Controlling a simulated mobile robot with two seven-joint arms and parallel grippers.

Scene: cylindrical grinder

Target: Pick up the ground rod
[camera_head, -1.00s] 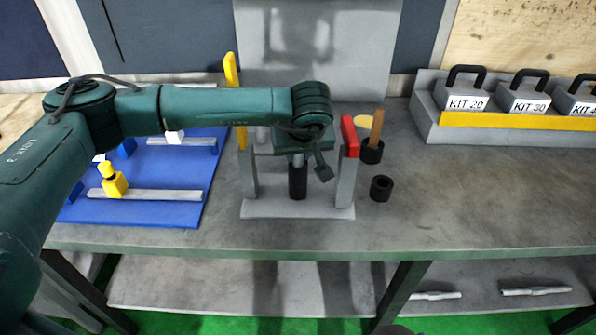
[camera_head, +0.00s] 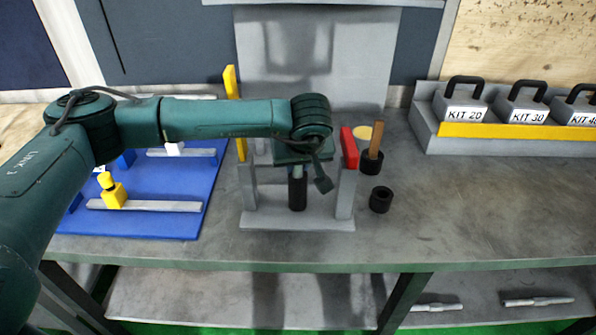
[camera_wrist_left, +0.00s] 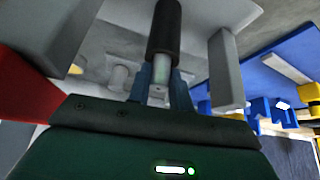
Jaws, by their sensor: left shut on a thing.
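The ground rod (camera_head: 297,193) stands upright between the two grey posts of the grey stand (camera_head: 270,223). It has a thick black lower part and a lighter metal part above. My left gripper (camera_wrist_left: 160,84) reaches in from above and is shut on the metal part, its blue fingers on either side. In the head view its palm and wrist hide the fingertips and the rod's top. The black part (camera_wrist_left: 163,30) points away from the palm in the left wrist view. Whether the rod's lower end touches the base I cannot tell. My right gripper is out of view.
A yellow upright (camera_head: 231,84) and a red block (camera_head: 349,148) flank my wrist. To the right are a black ring (camera_head: 381,199) and a wooden handle in a black holder (camera_head: 371,162). A blue board (camera_head: 150,222) lies left. Kit boxes (camera_head: 463,108) stand back right. The front right bench is clear.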

